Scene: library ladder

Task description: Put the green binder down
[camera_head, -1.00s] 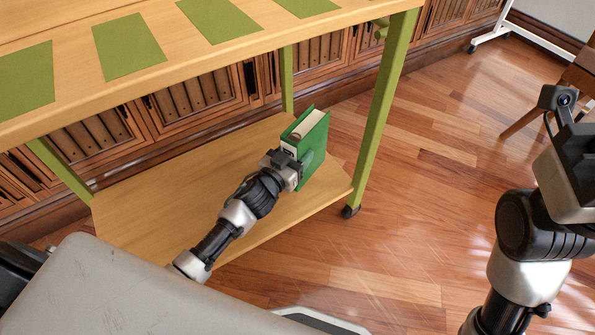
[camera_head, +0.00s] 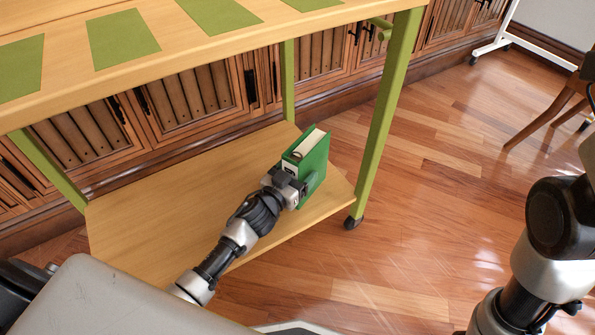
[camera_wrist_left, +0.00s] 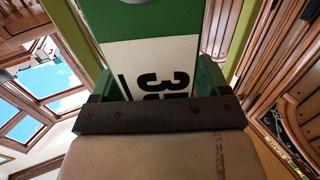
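The green binder (camera_head: 314,170) is upright over the right end of the cart's lower wooden shelf (camera_head: 170,200). I cannot tell whether its bottom edge touches the shelf. My left gripper (camera_head: 296,184) is shut on the binder's spine side, with a dark finger against the cover. In the left wrist view, the binder's spine (camera_wrist_left: 150,22) with a white label and black characters fills the space in front of the gripper (camera_wrist_left: 152,88). My right arm is at the right edge of the head view, and its gripper is outside the picture.
The cart's upper top (camera_head: 170,55) with several green mats overhangs the shelf. A green leg (camera_head: 385,120) on a caster stands right of the binder. The shelf left of the binder is bare. Wooden cabinets (camera_head: 185,100) are behind; a chair (camera_head: 555,110) is at the right.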

